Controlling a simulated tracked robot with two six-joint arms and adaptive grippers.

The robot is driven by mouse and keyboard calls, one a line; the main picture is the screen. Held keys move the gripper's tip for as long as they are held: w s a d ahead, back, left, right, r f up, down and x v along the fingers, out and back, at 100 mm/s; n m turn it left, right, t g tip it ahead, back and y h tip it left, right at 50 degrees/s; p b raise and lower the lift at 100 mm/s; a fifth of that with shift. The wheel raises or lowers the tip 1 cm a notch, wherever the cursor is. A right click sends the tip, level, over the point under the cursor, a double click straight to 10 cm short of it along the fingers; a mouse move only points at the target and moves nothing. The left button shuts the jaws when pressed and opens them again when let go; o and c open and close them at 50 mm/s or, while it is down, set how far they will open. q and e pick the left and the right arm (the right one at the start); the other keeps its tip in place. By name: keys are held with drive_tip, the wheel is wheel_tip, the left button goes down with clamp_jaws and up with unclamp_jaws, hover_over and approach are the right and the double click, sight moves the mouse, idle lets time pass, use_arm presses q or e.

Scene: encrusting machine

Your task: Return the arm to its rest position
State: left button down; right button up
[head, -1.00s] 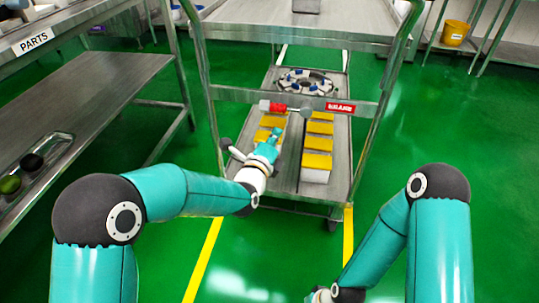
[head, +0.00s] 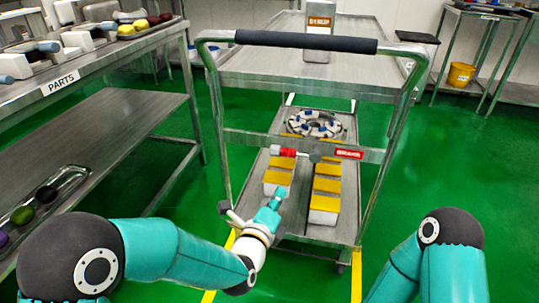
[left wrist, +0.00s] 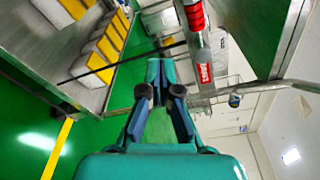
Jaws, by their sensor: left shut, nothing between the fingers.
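My left gripper (head: 272,197) is shut and empty in front of the cart's lower shelf, below the red-ended brake lever (head: 287,152) and apart from it. In the left wrist view the closed fingers (left wrist: 160,90) point toward the cart, with the red lever end (left wrist: 194,15) beyond them. My left arm (head: 165,250) reaches in from the left, stretched forward. My right arm (head: 440,250) is bent at the lower right; its gripper is outside the frame.
The metal cart (head: 350,82) stands ahead, with a dark handle bar (head: 305,42) and a box labelled syrup (head: 318,40) on top. Yellow-topped blocks (head: 327,184) are on its lower shelf. The parts bench (head: 110,85) stands left. Green floor (head: 430,165) is clear to the right.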

use_arm(q)
drive_tip(key=shift+a, duration=0.1)
drive_tip(key=w+a+f+n+g+y, duration=0.1)
drive_tip(key=a+f+n+g+y, duration=0.2)
drive_tip(key=a+f, duration=1.1)
drive_tip(key=s+a+f+n+g+y, duration=0.2)
drive_tip(key=s+a+f+n, duration=0.35)
drive_tip(key=f, duration=0.35)
drive_tip(key=s+f+n+g+h, duration=0.1)
drive_tip(key=s+f+n+g, duration=0.4)
drive_tip(key=s+n, duration=0.65)
drive_tip(key=s+f+n+g, duration=0.5)
drive_tip(key=s+n, duration=0.5)
drive_tip(key=s, duration=0.2)
wheel_tip(320, 180, up, 36)
drive_tip(key=p, duration=3.6)
drive_tip(key=shift+d, duration=0.45)
